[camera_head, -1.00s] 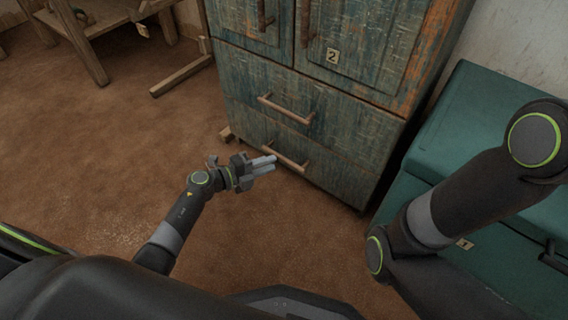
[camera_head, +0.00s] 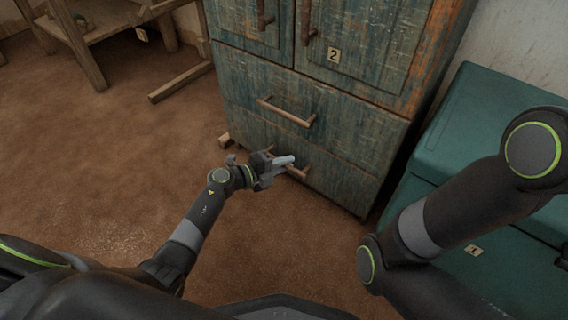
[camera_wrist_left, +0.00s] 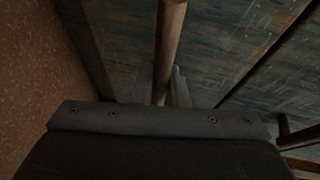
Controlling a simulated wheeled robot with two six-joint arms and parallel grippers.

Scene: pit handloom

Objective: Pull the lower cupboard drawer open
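The lower drawer (camera_head: 340,184) is the bottom front of the worn blue-green cupboard and sits flush with it. Its brown bar handle (camera_head: 299,174) is partly covered by my left gripper (camera_head: 287,161). In the left wrist view the handle bar (camera_wrist_left: 168,45) runs between the two fingers (camera_wrist_left: 162,85), which lie close against it on both sides. My left gripper looks shut on this handle. My right arm reaches in from the right, but its gripper is out of view.
The upper drawer (camera_head: 330,122) with its own handle (camera_head: 286,111) is shut above. A teal chest (camera_head: 480,130) stands right of the cupboard. A wooden frame (camera_head: 85,50) is at the back left. The brown floor (camera_head: 110,150) before the cupboard is clear.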

